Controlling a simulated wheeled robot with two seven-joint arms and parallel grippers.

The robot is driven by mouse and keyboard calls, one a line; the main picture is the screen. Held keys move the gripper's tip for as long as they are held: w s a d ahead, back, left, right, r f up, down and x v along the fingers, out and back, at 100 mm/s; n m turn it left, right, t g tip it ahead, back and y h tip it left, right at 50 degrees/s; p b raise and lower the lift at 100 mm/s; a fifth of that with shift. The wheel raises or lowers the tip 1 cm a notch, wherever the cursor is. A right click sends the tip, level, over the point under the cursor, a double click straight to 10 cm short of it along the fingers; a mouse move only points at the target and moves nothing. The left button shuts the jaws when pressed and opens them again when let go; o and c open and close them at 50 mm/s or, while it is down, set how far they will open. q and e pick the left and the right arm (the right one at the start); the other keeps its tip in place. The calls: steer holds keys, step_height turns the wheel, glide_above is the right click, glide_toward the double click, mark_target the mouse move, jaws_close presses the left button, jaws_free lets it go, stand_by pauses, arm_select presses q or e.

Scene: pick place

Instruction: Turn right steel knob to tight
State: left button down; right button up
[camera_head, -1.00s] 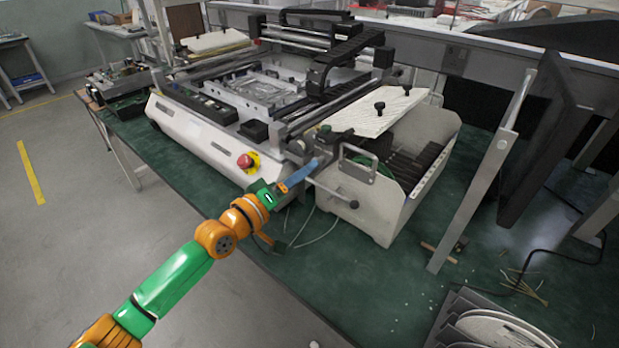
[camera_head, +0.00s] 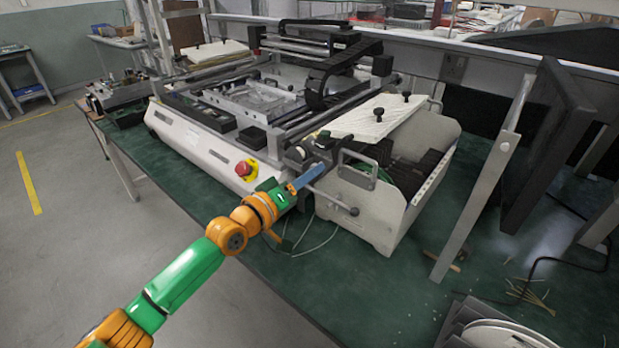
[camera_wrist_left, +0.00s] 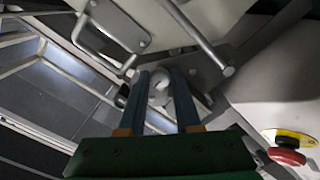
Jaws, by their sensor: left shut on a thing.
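The steel knob (camera_wrist_left: 159,90) is a round, pale metal piece seen between the blue fingers in the left wrist view. My left gripper (camera_wrist_left: 161,78) is shut on it, with one finger on each side. In the head view my left gripper (camera_head: 318,170) reaches the front right corner of the white machine (camera_head: 205,138). There the fingers and wrist mostly hide the knob. How far the knob is turned cannot be told. My right gripper is not in view.
A red stop button (camera_head: 243,168) sits left of my gripper. A metal handle (camera_head: 357,166) and a lever with a dark ball end (camera_head: 353,211) stand close on the right. Thin cables hang below. The green table (camera_head: 300,265) is clear in front.

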arm_select(q)
steer(key=c, duration=0.6)
jaws_free()
steer(key=shift+f, duration=0.1)
